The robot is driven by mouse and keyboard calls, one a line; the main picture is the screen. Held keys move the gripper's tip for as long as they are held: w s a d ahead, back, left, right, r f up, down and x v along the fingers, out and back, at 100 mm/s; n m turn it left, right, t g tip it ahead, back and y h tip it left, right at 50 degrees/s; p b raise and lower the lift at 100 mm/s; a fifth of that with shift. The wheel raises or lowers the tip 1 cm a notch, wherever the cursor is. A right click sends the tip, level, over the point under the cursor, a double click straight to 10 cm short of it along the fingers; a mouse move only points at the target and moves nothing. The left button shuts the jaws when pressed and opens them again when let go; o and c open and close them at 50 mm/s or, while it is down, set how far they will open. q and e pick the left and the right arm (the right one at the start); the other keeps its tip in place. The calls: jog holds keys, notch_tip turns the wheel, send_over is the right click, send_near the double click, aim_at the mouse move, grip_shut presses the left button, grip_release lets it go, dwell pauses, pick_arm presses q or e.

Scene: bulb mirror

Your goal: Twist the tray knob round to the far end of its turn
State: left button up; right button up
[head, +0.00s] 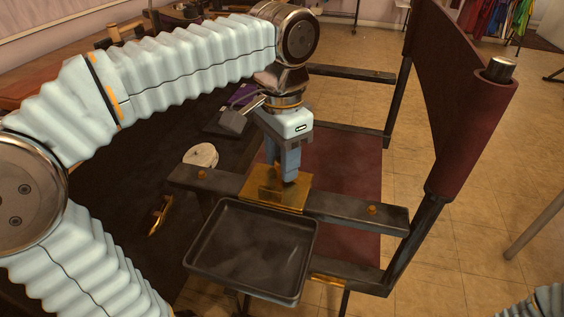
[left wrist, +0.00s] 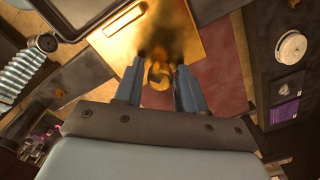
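The dark metal tray (head: 252,252) is a shallow rectangle at the front of the chair-like frame. A brass plate (head: 262,190) lies at its back edge and also shows in the left wrist view (left wrist: 205,12). A small round brass knob (left wrist: 160,75) is on the plate. My left gripper (head: 284,180) points down over the plate. In the left wrist view its two fingers (left wrist: 160,68) stand apart, one on each side of the knob, with gaps visible. Contact with the knob does not show. In the head view the fingers mostly hide the knob. My right gripper is out of view.
A dark red upright panel (head: 440,80) stands at the right on dark metal rails. A pale round object (head: 201,155) and a purple item (head: 243,94) lie on the dark surface to the left. Open tiled floor (head: 480,170) lies to the right.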

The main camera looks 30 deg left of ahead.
pick_arm(q)
grip_shut()
jog(key=shift+m, duration=1.6)
jog(key=shift+o, duration=1.1)
grip_release()
